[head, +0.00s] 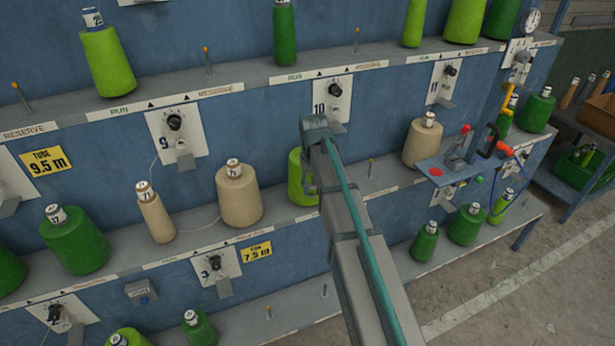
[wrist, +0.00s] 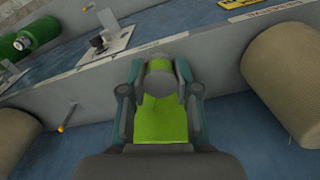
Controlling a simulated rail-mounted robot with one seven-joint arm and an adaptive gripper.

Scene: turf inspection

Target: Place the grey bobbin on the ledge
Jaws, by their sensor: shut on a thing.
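My gripper (wrist: 160,95) is shut on a lime-green bobbin (wrist: 165,121), which sits between its two fingers in the wrist view. The bobbin also shows in the head view (head: 301,180), partly hidden by my arm. It is at the middle ledge (head: 115,275), between two tan bobbins. I cannot tell whether its base touches the ledge. A grey rounded piece (wrist: 159,84) shows at the fingertips against the green; I cannot tell what it is part of. No plainly grey bobbin is seen.
A tan bobbin (head: 240,195) stands left of my gripper and another tan bobbin (head: 422,142) right. A bare peg (head: 370,168) is between my arm and the right one. A blue bracket with tools (head: 455,168) juts out at right. The upper ledge (head: 270,75) carries green bobbins.

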